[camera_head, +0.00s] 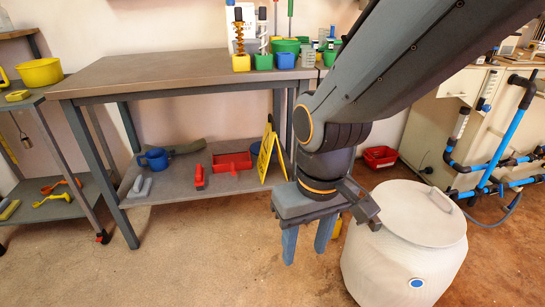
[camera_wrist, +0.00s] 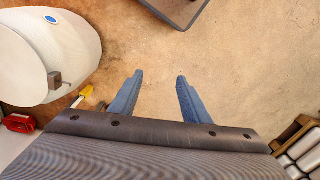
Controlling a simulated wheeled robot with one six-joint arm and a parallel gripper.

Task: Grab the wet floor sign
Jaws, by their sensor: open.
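The yellow wet floor sign (camera_head: 266,152) stands on the lower shelf of the metal table, near the shelf's right end, in the head view. It is a folded A-shape with dark markings. My gripper (camera_head: 306,252) points down in front of the table, to the right of the sign and nearer the camera, apart from it. Its two blue-grey fingers are spread and empty. In the wrist view my gripper (camera_wrist: 156,84) shows its fingers apart over bare floor. The sign is not seen in the wrist view.
The metal table (camera_head: 180,72) has a lower shelf (camera_head: 172,190) holding a red tray (camera_head: 232,162), a blue mug (camera_head: 155,159) and a red tool (camera_head: 200,176). A large white lidded barrel (camera_head: 405,255) stands right of my gripper. Floor in front of the shelf is clear.

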